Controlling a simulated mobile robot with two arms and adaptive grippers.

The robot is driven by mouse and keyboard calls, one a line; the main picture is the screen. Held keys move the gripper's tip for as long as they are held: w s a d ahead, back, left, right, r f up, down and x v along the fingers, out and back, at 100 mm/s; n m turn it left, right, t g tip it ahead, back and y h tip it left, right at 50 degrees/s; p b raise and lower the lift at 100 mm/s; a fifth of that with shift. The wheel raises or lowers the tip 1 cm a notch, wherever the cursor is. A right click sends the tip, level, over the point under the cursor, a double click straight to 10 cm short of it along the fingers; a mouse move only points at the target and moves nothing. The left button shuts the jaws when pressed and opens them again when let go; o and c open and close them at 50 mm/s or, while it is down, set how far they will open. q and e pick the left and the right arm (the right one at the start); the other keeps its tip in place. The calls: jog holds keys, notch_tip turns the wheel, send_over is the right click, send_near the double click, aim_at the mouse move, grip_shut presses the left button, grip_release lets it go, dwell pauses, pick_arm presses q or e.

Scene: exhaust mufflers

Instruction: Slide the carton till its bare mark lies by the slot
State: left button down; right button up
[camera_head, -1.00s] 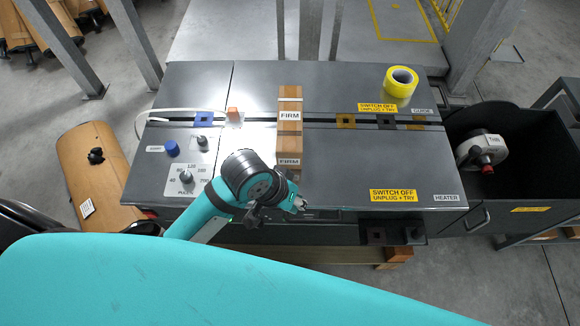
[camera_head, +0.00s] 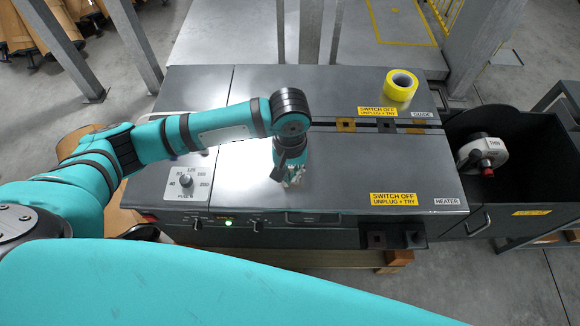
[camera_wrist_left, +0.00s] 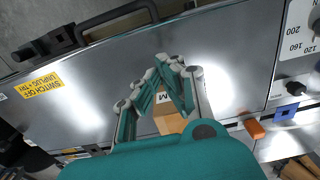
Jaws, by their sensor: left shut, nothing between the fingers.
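The brown carton (camera_wrist_left: 168,123) with a white label ending in "M" shows in the left wrist view beneath and between my finger linkages. My arm hides it in the head view, and I cannot make out a bare mark on it. The dark slot (camera_head: 364,125) runs across the grey machine top (camera_head: 350,165); my arm hides its left part. My left gripper (camera_head: 291,183) points down over the front half of the top. Its fingers (camera_wrist_left: 170,60) are shut and empty; whether they touch the carton is unclear. My right gripper is out of view.
A yellow tape roll (camera_head: 401,85) stands at the back right of the top. A dial (camera_head: 187,182) is at the left front, and a green light (camera_head: 228,223) glows on the front face. A dark bin (camera_head: 515,185) adjoins the right side. The top's right front is mostly clear.

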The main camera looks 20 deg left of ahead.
pick_arm(q)
notch_tip(320, 180, down, 6)
jog(key=w, duration=0.3)
jog(key=shift+a+f, duration=0.1)
jog(key=shift+a, duration=0.3)
jog(key=shift+w+a, duration=0.15)
jog(key=shift+w, duration=0.3)
